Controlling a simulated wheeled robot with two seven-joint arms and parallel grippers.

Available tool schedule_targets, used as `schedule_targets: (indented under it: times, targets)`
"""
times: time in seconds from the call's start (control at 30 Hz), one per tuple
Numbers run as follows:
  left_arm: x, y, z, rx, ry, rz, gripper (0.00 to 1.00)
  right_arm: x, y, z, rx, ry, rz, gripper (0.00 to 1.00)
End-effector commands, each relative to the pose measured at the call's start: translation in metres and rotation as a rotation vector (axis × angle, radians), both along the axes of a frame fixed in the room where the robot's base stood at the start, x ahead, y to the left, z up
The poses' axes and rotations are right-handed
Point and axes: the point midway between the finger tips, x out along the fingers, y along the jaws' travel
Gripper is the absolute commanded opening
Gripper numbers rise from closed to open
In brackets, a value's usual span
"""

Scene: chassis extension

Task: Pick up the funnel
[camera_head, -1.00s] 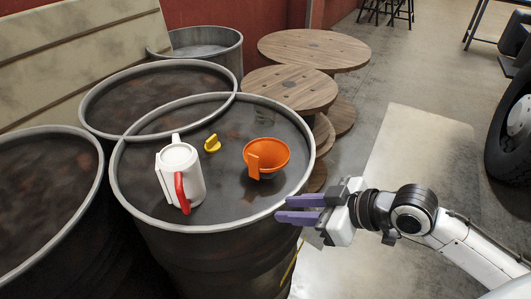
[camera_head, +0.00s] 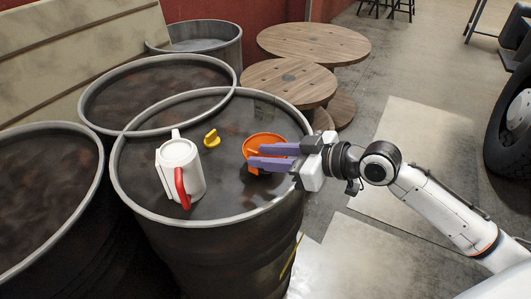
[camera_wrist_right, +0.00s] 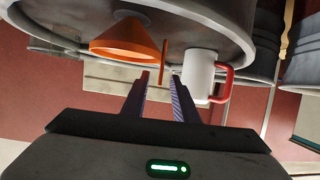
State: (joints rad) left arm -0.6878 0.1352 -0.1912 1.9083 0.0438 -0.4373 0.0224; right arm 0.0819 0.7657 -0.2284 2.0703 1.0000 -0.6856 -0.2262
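The orange funnel (camera_head: 264,141) lies on the front drum's lid, partly hidden behind my right gripper in the head view. In the right wrist view the funnel (camera_wrist_right: 125,40) shows as a cone, with its thin orange handle (camera_wrist_right: 165,62) beyond the gap between the fingertips. My right gripper (camera_head: 250,156) is open, its purple fingers pointing left over the lid and overlapping the funnel's handle side. The fingers also show apart in the right wrist view (camera_wrist_right: 160,82), with nothing between them clearly gripped. My left gripper is not in view.
A white canister with a red handle (camera_head: 181,168) stands left of the funnel on the drum (camera_head: 210,216). A small yellow piece (camera_head: 212,139) lies between them. Other drums stand left and behind; wooden spools (camera_head: 288,83) stand behind right.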

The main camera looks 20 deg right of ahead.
Motion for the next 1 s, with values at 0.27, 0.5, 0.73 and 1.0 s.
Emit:
schedule_targets:
  times: [0.27, 0.5, 0.73, 1.0]
  targets:
    - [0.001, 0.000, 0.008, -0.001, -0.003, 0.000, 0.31, 0.026, 0.021, -0.011, 0.001, 0.000, 0.000, 0.27]
    - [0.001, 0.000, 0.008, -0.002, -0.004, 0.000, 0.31, 0.027, 0.022, -0.013, -0.001, 0.001, 0.000, 0.27]
    - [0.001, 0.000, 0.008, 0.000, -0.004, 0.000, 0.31, 0.027, 0.022, -0.013, -0.001, 0.001, -0.001, 0.00]
    - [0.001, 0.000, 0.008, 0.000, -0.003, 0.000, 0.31, 0.027, 0.021, -0.012, 0.000, 0.000, -0.001, 0.00]
